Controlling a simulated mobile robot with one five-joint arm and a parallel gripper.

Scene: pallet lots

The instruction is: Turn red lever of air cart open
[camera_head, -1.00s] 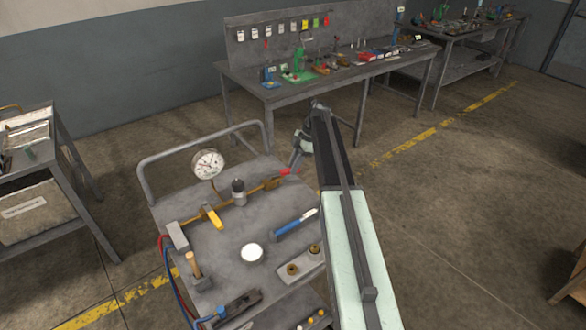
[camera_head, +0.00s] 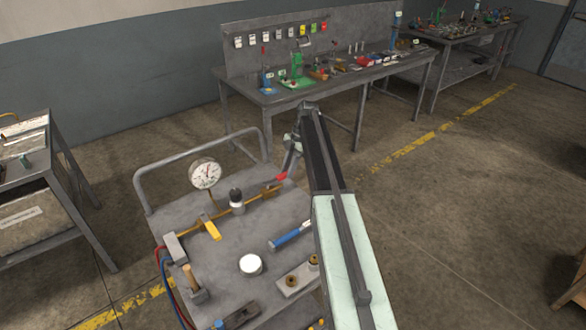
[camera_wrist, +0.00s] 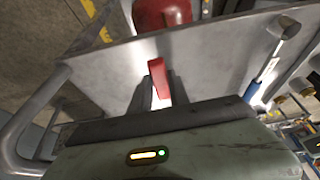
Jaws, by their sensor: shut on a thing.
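The air cart (camera_head: 225,275) is a grey cart with a rail handle, a round pressure gauge (camera_head: 205,173) and a brass pipe. Its red lever (camera_head: 281,177) sits at the right end of the pipe. My gripper (camera_head: 287,170) reaches down to it from the far right side, partly hidden behind my arm. In the wrist view the red lever (camera_wrist: 159,78) stands between my two dark fingers, which are shut on it. A yellow lever (camera_head: 210,228) lies across the pipe further left.
On the cart top are a blue-handled tool (camera_head: 291,235), a white round disc (camera_head: 250,264), a wooden-handled hammer (camera_head: 192,279) and brass fittings (camera_head: 292,281). A workbench (camera_head: 335,86) stands behind. Another table (camera_head: 62,165) is at the left.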

